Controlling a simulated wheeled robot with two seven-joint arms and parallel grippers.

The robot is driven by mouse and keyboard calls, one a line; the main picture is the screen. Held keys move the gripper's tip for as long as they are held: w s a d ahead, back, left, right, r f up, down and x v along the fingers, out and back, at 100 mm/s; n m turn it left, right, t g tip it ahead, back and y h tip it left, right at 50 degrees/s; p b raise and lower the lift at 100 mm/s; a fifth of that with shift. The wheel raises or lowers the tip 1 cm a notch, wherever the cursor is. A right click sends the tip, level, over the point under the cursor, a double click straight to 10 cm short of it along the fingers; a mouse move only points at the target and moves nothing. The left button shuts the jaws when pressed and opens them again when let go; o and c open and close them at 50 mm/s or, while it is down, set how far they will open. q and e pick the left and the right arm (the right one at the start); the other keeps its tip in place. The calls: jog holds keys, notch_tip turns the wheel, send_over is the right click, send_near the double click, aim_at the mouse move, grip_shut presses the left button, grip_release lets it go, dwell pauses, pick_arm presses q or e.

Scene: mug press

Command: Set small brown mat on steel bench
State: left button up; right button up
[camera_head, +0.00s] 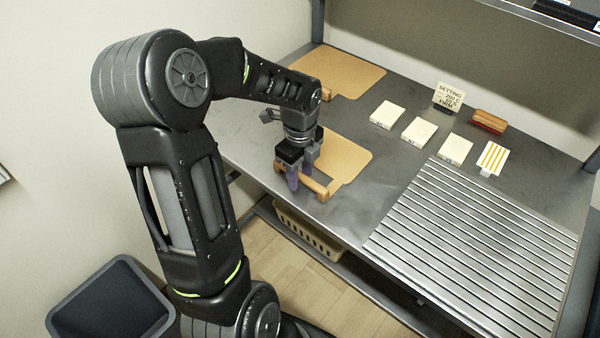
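A smaller brown mat (352,158) with a wooden bar (317,187) along its near edge lies at the front left edge of the steel bench (345,215). A larger brown mat (340,70) with a similar bar lies at the back left of the bench. My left gripper (301,174) points down at the smaller mat's bar, with its purple-tipped fingers on either side of it. The fingers hide part of the bar, and I cannot tell whether they press on it. My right gripper is not in view.
Several pale blocks (418,131), a setting sign (448,97), a brown-and-red block (489,121) and a yellow-striped card (492,158) stand on the bench. A ribbed metal rack (470,245) covers its right. A cream basket (308,233) sits below; a dark bin (110,305) is on the floor.

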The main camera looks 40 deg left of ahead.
pick_arm(q)
notch_tip(320, 180, up, 12)
jog(key=shift+r, duration=0.15)
dwell(0.7)
dwell(0.5)
